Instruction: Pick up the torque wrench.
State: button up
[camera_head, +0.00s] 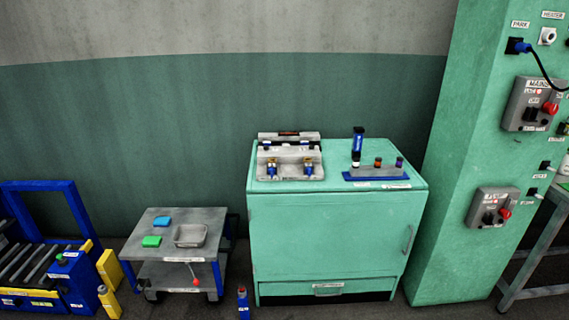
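My gripper is not in view.
A grey fixture (290,158) with brass-coloured parts stands left of the holder. A green column (470,160) with control boxes rises close to the right. A grey cart (160,240) and a blue roller conveyor (50,250) stand left. A small blue object (243,304) stands on the floor.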

aim_at(359, 132)
jog(key=k, duration=0.65)
jog(key=z, duration=0.3)
jog(key=i, duration=1.25)
jog(key=u, duration=0.7)
jog(key=i, duration=0.4)
jog(key=u, duration=0.35)
